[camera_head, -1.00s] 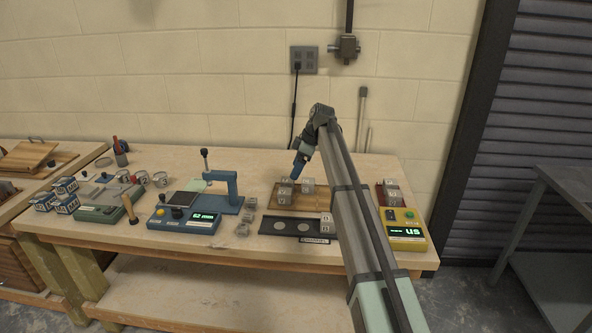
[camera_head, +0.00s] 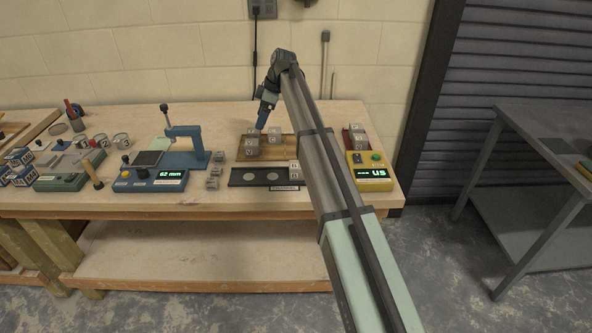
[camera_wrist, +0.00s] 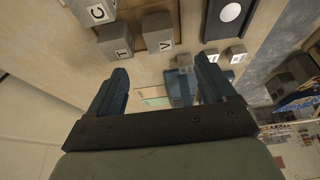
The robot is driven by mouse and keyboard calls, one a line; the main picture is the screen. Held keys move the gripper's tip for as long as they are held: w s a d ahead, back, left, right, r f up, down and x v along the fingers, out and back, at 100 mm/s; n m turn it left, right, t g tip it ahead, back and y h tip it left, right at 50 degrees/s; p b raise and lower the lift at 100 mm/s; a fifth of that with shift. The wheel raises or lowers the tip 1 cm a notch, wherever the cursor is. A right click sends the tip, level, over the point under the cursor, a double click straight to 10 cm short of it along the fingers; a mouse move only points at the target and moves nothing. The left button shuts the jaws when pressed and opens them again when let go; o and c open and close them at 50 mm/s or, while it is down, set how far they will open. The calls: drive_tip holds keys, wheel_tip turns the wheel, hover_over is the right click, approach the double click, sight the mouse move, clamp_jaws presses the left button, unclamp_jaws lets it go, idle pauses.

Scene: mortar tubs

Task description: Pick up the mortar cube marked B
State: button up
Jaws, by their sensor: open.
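Several grey mortar cubes (camera_head: 252,150) stand on a wooden tray (camera_head: 279,157) in the head view; their letters are too small to read surely. More cubes (camera_head: 294,172) are at the right end of a dark tray. The wrist view shows a cube marked C (camera_wrist: 92,11), one marked T (camera_wrist: 115,40) and one marked V (camera_wrist: 158,34). I cannot make out a B on any cube. My gripper (camera_head: 261,127) is above the back of the wooden tray. In the wrist view my gripper (camera_wrist: 163,70) is open, with nothing held between its fingers.
A blue press reading 62 mm (camera_head: 170,174) stands left of the trays, with small cubes (camera_head: 214,171) beside it. The dark tray (camera_head: 246,177) lies in front of the wooden tray. A yellow meter (camera_head: 371,174) and a red holder with cubes (camera_head: 359,140) are to the right.

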idle(0.5)
wheel_tip(320, 180, up, 2)
drive_tip(key=h, duration=0.4)
hover_over(297, 164)
drive_tip(key=f, duration=0.8)
drive_tip(key=shift+w+d, duration=0.1)
drive_tip(key=shift+w, duration=0.1)
drive_tip(key=shift+s+f, duration=0.15)
drive_tip(key=shift+f, duration=1.2)
drive_tip(key=shift+s+f, duration=0.1)
drive_tip(key=shift+f, duration=1.2)
drive_tip(key=c, duration=1.2)
